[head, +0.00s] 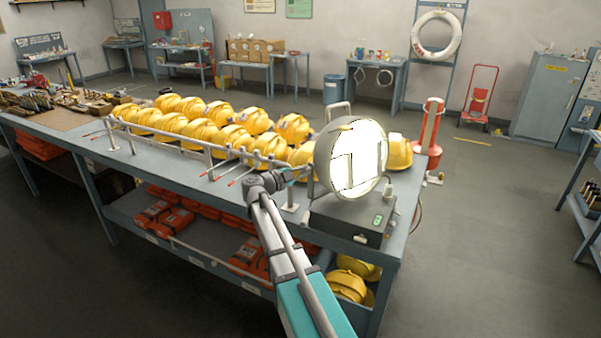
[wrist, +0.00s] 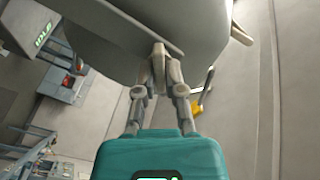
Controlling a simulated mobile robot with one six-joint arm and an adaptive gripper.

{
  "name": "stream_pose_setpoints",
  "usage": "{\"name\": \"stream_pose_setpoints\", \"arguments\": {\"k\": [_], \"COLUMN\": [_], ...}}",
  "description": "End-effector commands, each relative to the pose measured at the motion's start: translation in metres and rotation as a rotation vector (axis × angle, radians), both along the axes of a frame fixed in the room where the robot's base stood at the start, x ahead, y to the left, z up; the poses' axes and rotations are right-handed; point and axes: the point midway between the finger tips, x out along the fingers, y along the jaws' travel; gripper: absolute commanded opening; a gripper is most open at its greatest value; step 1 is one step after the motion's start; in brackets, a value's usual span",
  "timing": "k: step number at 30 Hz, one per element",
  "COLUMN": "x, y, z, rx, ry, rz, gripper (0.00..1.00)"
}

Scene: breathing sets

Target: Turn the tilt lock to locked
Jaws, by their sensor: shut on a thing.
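A round lamp (head: 350,158) with a bright white face stands on a dark grey base box (head: 350,219) at the right end of the workbench. My gripper (head: 299,175) is at the left side of the lamp housing. In the wrist view, the two fingers of my gripper (wrist: 159,62) are closed around a small pale lever, the tilt lock (wrist: 159,76), just below the grey lamp housing (wrist: 170,28). The tilt lock is hard to make out in the head view. Its locked or unlocked marking cannot be read.
Rows of yellow helmets (head: 188,127) fill the workbench (head: 160,166) behind a metal rail (head: 190,143). A red and white cylinder (head: 430,128) stands beyond the bench's right end. Orange packs (head: 170,220) lie on the lower shelf. The floor at right is open.

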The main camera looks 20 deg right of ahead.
Motion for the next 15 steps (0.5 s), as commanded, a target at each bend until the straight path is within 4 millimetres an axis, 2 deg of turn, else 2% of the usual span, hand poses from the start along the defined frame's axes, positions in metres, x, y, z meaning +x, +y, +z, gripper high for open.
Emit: {"name": "stream_pose_setpoints", "arguments": {"k": [8,15], "x": [-0.0003,-0.0006], "y": [-0.0061,-0.0067], "z": [0.0005,0.0], "rx": [0.013,0.042], "ry": [-0.086,-0.243], "rz": [-0.005,-0.005], "gripper": [0.0,0.0]}}
